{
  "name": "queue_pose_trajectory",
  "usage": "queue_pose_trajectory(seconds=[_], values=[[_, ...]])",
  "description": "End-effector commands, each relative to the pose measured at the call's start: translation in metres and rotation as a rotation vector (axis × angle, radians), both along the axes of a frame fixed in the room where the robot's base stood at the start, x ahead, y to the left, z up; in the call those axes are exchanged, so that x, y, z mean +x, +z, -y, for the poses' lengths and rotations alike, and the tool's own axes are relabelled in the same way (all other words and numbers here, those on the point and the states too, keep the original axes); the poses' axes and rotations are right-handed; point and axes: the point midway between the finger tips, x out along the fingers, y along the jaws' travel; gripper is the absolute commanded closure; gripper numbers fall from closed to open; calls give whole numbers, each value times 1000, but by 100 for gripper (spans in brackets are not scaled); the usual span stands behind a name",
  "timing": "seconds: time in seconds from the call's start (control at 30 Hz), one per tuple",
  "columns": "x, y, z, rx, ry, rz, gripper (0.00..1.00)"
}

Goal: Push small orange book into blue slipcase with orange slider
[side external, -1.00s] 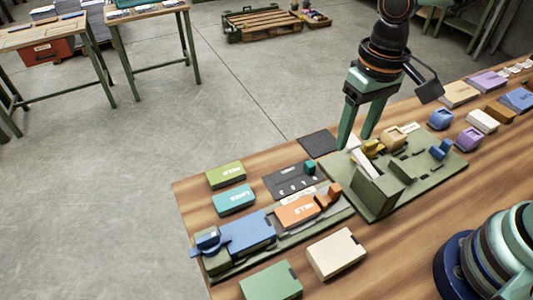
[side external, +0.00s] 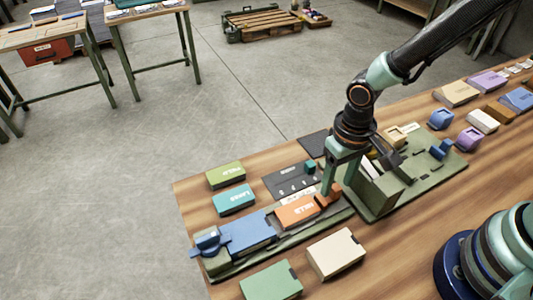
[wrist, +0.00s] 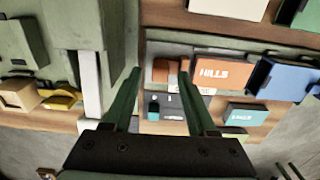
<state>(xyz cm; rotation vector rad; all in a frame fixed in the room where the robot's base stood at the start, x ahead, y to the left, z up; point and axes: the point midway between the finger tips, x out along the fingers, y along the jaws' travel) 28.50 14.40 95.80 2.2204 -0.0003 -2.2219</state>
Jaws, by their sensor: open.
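The small orange book (side external: 296,212) lies flat on the green fixture, its lettering facing up. It also shows in the wrist view (wrist: 225,73). The blue slipcase (side external: 248,232) lies to its left in the side view and to its right in the wrist view (wrist: 288,80). The orange slider (side external: 334,197) is at the book's other end, by its right edge in the side view. My gripper (side external: 337,187) is open, low over the slider. In the wrist view the slider (wrist: 160,74) shows between the fingertips; whether they touch it is unclear.
A dark panel with a teal knob (side external: 310,167) lies behind the book. A tall green block (side external: 377,192) stands close to the right of my gripper. Green (side external: 225,175) and teal (side external: 234,199) books lie at the back left. A cream box (side external: 336,254) lies in front.

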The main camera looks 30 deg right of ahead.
Motion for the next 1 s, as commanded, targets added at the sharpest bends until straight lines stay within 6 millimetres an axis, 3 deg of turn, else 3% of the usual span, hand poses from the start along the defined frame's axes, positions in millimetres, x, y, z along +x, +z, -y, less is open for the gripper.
queue_pose_trajectory(seconds=[0.4, 0.43, 0.57, 0.6, 1.0], values=[[0, -8, 0, 1, 0, 1, 43], [0, -8, 0, 1, 0, 1, 46], [0, -8, 0, 1, 0, 1, 96], [0, -8, 0, 0, 0, 1, 100], [0, -7, 0, 0, -1, 0, 100]])
